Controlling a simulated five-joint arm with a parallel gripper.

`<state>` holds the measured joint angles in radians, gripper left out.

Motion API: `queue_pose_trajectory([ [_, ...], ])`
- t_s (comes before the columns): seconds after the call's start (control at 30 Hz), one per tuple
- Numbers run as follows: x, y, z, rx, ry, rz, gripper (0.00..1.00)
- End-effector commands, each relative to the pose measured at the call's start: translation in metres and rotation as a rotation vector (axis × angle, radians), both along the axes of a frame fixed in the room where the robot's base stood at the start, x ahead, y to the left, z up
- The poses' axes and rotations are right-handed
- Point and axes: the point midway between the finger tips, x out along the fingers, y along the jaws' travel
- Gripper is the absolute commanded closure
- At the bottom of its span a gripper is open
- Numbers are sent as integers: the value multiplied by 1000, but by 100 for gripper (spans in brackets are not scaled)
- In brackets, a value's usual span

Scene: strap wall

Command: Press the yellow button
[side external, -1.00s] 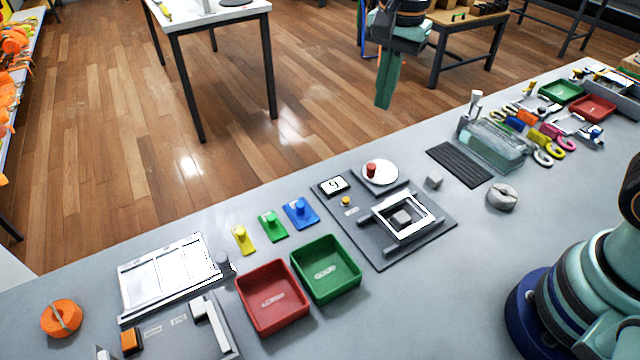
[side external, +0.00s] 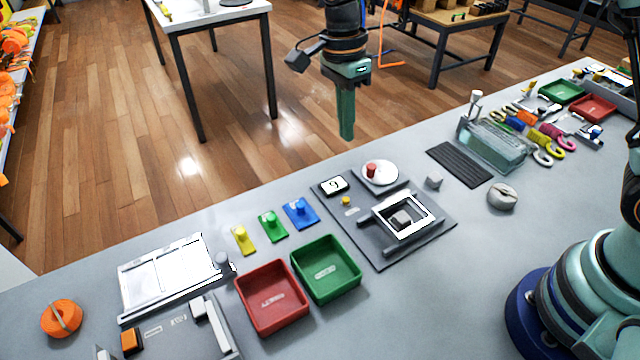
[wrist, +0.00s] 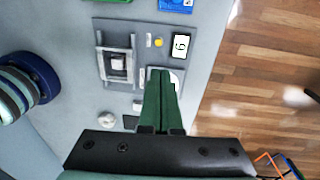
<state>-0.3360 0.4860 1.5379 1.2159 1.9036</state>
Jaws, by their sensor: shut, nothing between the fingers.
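The yellow button (side external: 346,201) is a small round knob on a dark grey panel (side external: 381,258), beside a small pale label. It also shows in the wrist view (wrist: 158,43), just beyond the fingertips. My gripper (side external: 347,137) is shut and empty, pointing down in the air above the table's far edge, behind the panel and apart from the button. In the wrist view my green fingers (wrist: 160,72) lie together and cover part of the panel's white disc.
The panel also bears a display reading 9 (side external: 334,185), a red knob (side external: 370,170) on a white disc and a white frame (side external: 424,206) around a grey block. Yellow, green and blue pegged plates (side external: 298,214) and red and green trays (side external: 327,292) stand to the left.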

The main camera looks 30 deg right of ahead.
Motion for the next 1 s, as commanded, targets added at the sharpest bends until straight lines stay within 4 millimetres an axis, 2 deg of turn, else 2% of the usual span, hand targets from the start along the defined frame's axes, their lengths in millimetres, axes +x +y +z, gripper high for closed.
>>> queue_pose_trajectory([
  [0.17, -4, 0, -21, -2, 6, 1, 100],
  [0.5, -11, 1, -88, -3, 6, 1, 100],
  [0.7, -14, 2, -119, -3, 3, 1, 100],
  [0.83, -15, 2, -131, -2, 2, 1, 100],
  [1.0, -16, 2, -137, -2, 0, 1, 100],
])
